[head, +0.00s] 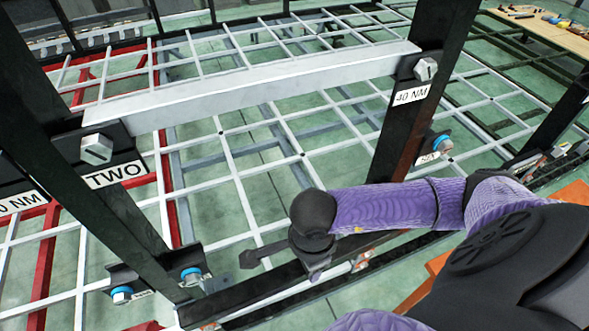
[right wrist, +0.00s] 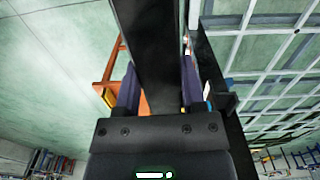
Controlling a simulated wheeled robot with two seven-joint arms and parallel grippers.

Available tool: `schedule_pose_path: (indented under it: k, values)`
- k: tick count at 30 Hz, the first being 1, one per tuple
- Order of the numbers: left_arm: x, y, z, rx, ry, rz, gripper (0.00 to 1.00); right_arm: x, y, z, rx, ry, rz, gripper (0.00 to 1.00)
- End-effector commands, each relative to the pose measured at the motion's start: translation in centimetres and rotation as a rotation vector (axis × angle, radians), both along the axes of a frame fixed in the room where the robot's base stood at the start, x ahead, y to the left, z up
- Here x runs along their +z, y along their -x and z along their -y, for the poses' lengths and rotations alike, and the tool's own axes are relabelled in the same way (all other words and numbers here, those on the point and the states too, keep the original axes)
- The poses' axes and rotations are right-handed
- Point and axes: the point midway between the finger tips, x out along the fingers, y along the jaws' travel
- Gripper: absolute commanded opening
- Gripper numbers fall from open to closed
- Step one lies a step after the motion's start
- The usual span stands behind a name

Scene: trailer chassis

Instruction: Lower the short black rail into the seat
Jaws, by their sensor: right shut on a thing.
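My right gripper (head: 316,266) comes in from the right on a purple arm, at the near side of the chassis. It is shut on the short black rail. In the right wrist view the rail (right wrist: 148,40) runs between the two fingers (right wrist: 158,95) and up out of the picture. In the head view a black bar (head: 245,292) runs under the gripper toward the lower left; the gripper hides part of it. I cannot tell which part of the chassis is the seat, nor whether the rail touches it. My left gripper is out of view.
Black uprights (head: 400,135) carry a pale crossbeam (head: 250,85) with bolts and labels "TWO" and "40 NM". A bracket with blue-ringed bolts (head: 122,294) sits at lower left. A white grid (head: 225,165) fills the middle. A wooden table (head: 555,30) stands far right.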

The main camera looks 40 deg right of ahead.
Motion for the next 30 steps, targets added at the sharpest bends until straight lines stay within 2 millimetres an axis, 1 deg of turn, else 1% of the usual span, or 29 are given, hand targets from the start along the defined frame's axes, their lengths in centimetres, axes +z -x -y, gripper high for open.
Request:
schedule_pose_path:
  k: [1, 3, 12, 15, 20, 30]
  values:
    - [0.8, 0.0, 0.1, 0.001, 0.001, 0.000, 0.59, 0.6, 0.2, 0.1, -0.017, 0.001, -0.001, 0.00]
    - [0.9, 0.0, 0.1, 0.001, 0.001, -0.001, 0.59, 0.6, 0.3, 0.1, -0.036, 0.001, 0.000, 0.00]
    - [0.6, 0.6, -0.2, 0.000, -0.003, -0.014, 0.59, 0.4, 0.3, 0.1, -0.042, 0.001, 0.001, 0.00]
    - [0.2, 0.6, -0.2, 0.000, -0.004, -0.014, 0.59, 0.3, 0.1, 0.2, -0.046, 0.005, 0.002, 0.00]
    - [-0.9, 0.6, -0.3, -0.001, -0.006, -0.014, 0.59, 0.0, -1.8, 0.6, -0.046, 0.004, 0.004, 0.00]
    - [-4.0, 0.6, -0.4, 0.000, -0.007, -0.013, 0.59, -0.5, -6.8, 1.9, -0.046, 0.004, 0.003, 0.00]
